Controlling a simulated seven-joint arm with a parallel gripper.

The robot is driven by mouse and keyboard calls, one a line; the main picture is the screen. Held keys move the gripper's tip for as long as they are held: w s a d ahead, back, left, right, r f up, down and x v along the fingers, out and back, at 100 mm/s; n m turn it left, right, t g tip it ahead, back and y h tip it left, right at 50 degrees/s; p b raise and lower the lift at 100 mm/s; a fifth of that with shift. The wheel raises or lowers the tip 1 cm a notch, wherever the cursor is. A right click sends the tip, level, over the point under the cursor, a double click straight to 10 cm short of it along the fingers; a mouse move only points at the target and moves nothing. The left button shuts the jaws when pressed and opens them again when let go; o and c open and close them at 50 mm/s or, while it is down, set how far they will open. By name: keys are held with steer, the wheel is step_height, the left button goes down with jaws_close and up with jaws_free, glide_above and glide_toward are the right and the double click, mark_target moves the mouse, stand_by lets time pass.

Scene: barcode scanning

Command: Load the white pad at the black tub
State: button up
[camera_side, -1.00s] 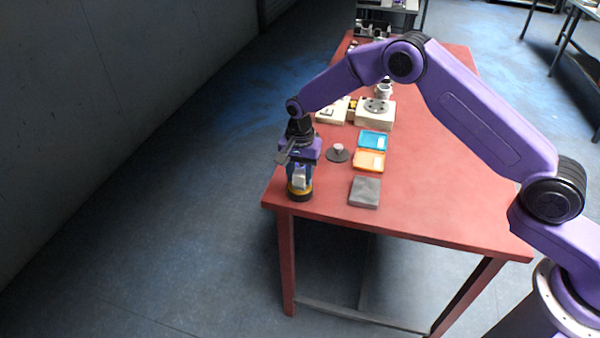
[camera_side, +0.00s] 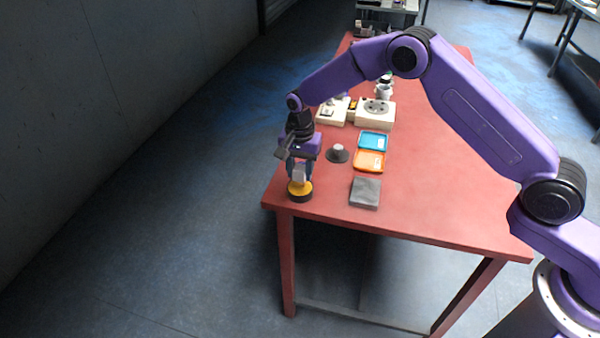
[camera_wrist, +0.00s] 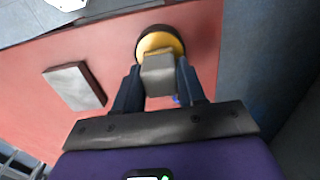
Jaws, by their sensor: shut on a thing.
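My gripper (camera_side: 300,173) is upright over the near left corner of the table, its fingers shut on a small pale grey-white block (camera_side: 299,175). In the wrist view the block (camera_wrist: 158,76) sits between the two dark blue fingers. Below it stands a low round black tub (camera_side: 300,196) with a yellow top, which also shows in the wrist view (camera_wrist: 160,42). The block overlaps the yellow top in both views; I cannot tell whether they touch. No other thing in view is clearly a white pad.
A grey square slab (camera_side: 365,192) lies to the right, with an orange tray (camera_side: 369,161) and a blue tray (camera_side: 373,140) behind it. A dark disc with a pale knob (camera_side: 338,154) stands nearby. White devices (camera_side: 375,113) stand farther back. The table's right front is clear.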

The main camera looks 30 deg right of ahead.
mark_target(300, 167)
steer(key=shift+r, duration=2.6)
